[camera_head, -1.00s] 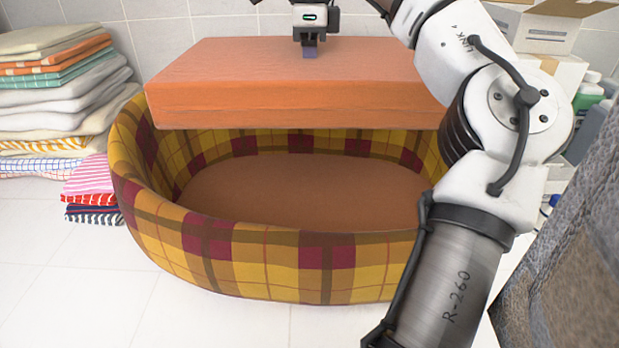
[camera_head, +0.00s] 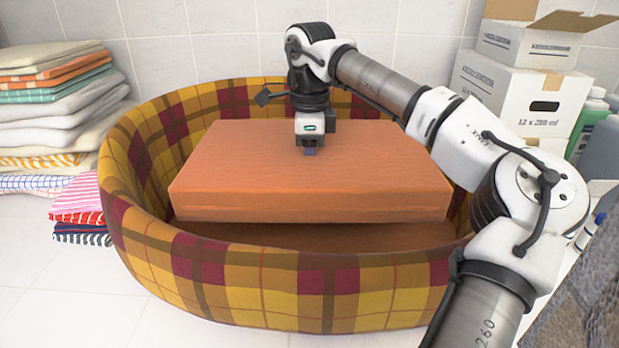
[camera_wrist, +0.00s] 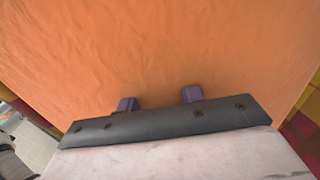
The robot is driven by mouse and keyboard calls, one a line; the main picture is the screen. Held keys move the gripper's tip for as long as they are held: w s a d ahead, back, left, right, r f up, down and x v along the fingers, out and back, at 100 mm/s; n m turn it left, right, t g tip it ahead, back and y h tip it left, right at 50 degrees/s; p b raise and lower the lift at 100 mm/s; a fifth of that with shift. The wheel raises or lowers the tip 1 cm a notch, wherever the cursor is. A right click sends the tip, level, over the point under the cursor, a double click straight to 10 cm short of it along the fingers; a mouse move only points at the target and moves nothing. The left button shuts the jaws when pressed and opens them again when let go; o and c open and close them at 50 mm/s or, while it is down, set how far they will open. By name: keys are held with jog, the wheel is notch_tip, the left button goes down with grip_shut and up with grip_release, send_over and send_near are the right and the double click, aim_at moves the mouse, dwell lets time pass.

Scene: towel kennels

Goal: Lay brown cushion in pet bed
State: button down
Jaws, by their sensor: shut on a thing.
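The brown cushion (camera_head: 300,180), an orange-brown rectangular block, hangs level inside the rim of the plaid pet bed (camera_head: 290,283). A strip of the bed's brown floor (camera_head: 320,237) shows below its front edge, so the cushion looks held above the floor. My gripper (camera_head: 310,150) points down at the cushion's top near its middle and is shut on it. In the wrist view the cushion (camera_wrist: 160,50) fills most of the picture, and the fingers of my gripper (camera_wrist: 160,101) press into it. The fingertips are hidden in the cushion.
Folded towels (camera_head: 50,110) are stacked on the left, with a striped pile (camera_head: 82,205) beside the bed. White cardboard boxes (camera_head: 515,95) and bottles (camera_head: 590,120) stand at the right. A grey rough surface (camera_head: 580,300) fills the lower right corner. Tiled floor (camera_head: 60,290) is clear at front left.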

notch_tip(320, 180, down, 4)
jog(key=shift+f+p, duration=0.25)
jog(key=shift+p, duration=0.25)
jog(key=shift+f+b, duration=0.4)
jog(key=shift+f, duration=0.3)
jog(key=c, duration=0.9)
grip_release()
notch_tip(320, 180, up, 13)
jog(key=shift+r+b, duration=0.15)
jog(key=shift+b, duration=0.4)
